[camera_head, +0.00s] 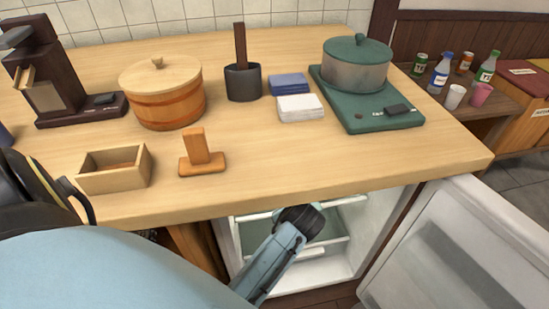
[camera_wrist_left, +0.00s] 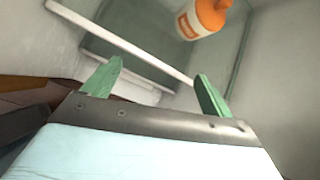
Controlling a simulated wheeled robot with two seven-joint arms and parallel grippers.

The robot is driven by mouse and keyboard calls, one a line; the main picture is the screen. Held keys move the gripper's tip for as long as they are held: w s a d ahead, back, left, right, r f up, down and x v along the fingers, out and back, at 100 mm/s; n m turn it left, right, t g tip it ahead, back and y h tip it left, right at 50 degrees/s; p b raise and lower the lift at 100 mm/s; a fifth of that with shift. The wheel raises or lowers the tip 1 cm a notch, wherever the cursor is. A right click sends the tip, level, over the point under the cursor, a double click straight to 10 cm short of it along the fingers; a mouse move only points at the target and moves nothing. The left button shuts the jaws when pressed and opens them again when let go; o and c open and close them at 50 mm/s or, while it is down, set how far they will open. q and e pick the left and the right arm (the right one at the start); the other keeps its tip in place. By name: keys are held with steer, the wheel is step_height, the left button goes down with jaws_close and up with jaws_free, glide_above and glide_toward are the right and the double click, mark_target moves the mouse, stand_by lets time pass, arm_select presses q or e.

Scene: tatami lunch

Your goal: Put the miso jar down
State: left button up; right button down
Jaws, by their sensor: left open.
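The miso jar (camera_wrist_left: 204,18), orange and white, shows at the top of the left wrist view, partly cut off by the frame. It appears to rest on a greenish shelf (camera_wrist_left: 125,50) inside the fridge. My left gripper (camera_wrist_left: 158,72) is open and empty, its green fingers apart, with the jar beyond the fingertips and not touching them. In the head view my left arm reaches into the open fridge (camera_head: 345,245) below the counter. The fingers and the jar cannot be made out there. My right gripper is not in view.
The wooden counter (camera_head: 245,165) overhangs the fridge. Its door (camera_head: 460,250) stands open to the right. On the counter are a wooden tub (camera_head: 165,102), a small open box (camera_head: 125,178), a wooden stamp-like block (camera_head: 202,163) and a pot (camera_head: 356,70) on a green burner. The front middle is clear.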

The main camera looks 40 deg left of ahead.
arm_select(q)
steer(key=s+d+r+n+h, duration=0.2)
steer(key=s+r+n+h, duration=0.1)
steer(key=s+n, duration=0.6)
steer(key=s+d+r+n+h, duration=0.3)
steer(key=s+r+n, duration=0.1)
steer(key=s+n, duration=0.5)
steer(key=shift+d+n, duration=0.25)
steer(key=shift+n, duration=0.75)
